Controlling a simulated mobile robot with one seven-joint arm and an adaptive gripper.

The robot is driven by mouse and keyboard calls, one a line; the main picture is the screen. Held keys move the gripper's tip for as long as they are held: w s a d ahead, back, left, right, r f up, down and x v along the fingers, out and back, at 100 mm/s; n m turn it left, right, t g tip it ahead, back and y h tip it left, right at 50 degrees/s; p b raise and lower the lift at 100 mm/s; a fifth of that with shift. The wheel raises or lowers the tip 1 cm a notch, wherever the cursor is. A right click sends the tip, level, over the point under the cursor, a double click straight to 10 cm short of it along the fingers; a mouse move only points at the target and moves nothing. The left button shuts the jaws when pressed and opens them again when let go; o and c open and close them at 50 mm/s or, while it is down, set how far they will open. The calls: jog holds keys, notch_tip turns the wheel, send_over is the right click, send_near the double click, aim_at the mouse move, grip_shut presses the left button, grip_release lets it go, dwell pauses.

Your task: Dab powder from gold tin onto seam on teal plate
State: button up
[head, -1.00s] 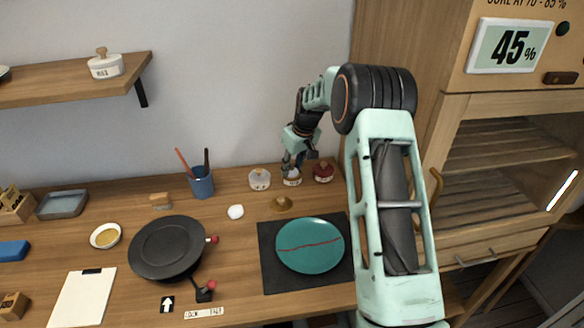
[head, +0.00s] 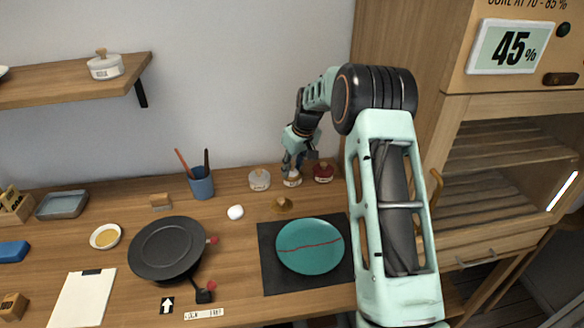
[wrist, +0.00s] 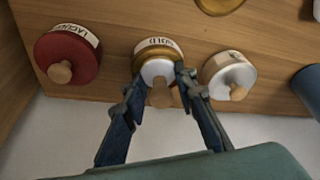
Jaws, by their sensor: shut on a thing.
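The gold tin (wrist: 141,57) stands at the back of the bench, its label upside down in the wrist view; it shows in the head view (head: 292,181). My gripper (wrist: 161,74) is over it, shut on a wooden knob (wrist: 160,94) with a white round part (wrist: 157,71) under it. The white part is at the tin's mouth; I cannot tell whether it touches powder. The teal plate (head: 310,258) lies on a dark mat (head: 271,277), with a red seam (head: 310,246) across it. A gold knobbed piece (head: 282,204) lies between tin and plate.
A red lacquer tin (wrist: 66,57) and a white tin (wrist: 226,72) flank the gold tin closely. A white ball (head: 235,212), blue cup (head: 201,184), black turntable (head: 168,248) and small dish (head: 105,236) are left. A wooden cabinet (head: 400,60) stands right.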

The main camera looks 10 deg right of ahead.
aim_at(292, 161)
jog(key=shift+o, duration=0.2)
jog(key=shift+w+r+p, duration=0.1)
jog(key=shift+r+p, duration=0.95)
jog(key=shift+r, duration=1.25)
jog(key=shift+r+p, duration=0.5)
jog(key=shift+r, duration=0.5)
